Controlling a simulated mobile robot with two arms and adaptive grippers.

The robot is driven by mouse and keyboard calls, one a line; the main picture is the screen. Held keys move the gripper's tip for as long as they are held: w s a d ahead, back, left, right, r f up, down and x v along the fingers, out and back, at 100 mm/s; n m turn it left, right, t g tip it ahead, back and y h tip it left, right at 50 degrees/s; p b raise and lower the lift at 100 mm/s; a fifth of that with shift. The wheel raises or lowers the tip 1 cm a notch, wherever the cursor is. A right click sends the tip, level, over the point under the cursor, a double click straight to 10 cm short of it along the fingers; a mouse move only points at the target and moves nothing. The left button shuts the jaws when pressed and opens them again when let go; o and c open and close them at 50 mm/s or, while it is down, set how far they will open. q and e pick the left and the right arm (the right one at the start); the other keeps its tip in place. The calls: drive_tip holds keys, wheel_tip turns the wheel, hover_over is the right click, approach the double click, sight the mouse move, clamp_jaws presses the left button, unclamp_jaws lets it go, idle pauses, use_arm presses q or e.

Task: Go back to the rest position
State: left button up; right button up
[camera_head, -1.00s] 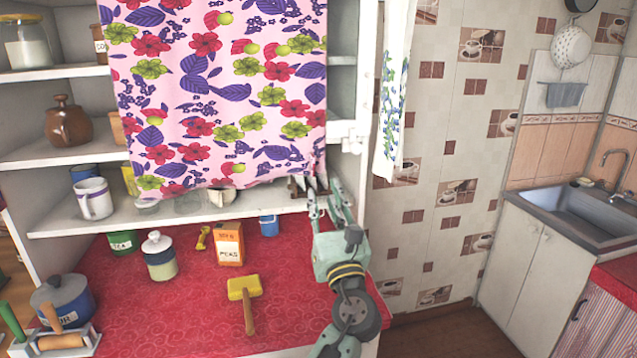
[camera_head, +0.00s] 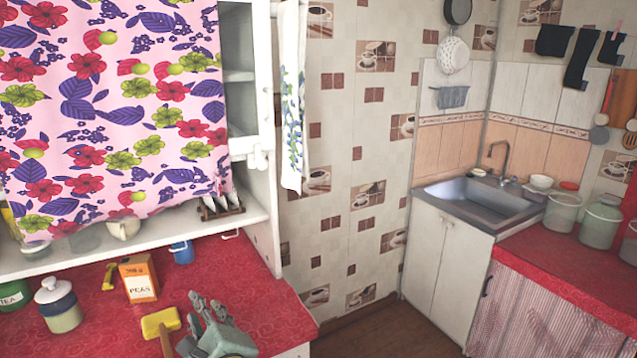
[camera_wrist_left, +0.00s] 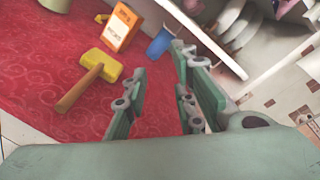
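My left gripper (camera_head: 207,307) is low at the bottom of the head view, over the red counter, just right of the yellow mallet. In the left wrist view its fingers (camera_wrist_left: 160,95) stand apart with nothing between them, with red cloth visible in the gap. My right gripper is not in either view.
The red oilcloth counter (camera_head: 240,285) holds a yellow mallet (camera_head: 160,322), an orange peas box (camera_head: 138,278), a white-lidded jar (camera_head: 60,306) and a blue cup (camera_head: 182,252). A flowered curtain (camera_head: 110,110) hangs above. The sink (camera_head: 478,205) stands right.

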use_arm(q)
drive_tip(key=s+a+f+n+g+h, duration=0.2)
drive_tip(key=s+f+n+g+h, duration=0.15)
drive_tip(key=s+f+n, duration=0.45)
drive_tip(key=s+d+f+n+g+h, duration=0.3)
drive_tip(key=s+f+n, duration=0.3)
drive_tip(key=s, duration=0.6)
drive_tip(key=s+d+f+n+g+h, duration=0.4)
drive_tip(key=s+f, duration=0.3)
drive_tip(key=s, duration=0.4)
drive_tip(key=s+f+g, duration=0.1)
drive_tip(key=s+f, duration=0.2)
drive_tip(key=f, duration=2.5)
drive_tip(key=s+a+f+g+b, duration=0.1)
drive_tip(key=s+a+f, duration=0.1)
drive_tip(key=s+f, duration=1.4)
drive_tip(key=shift+s+a, duration=0.25)
drive_tip(key=shift+a, duration=0.15)
drive_tip(key=shift+y, duration=0.25)
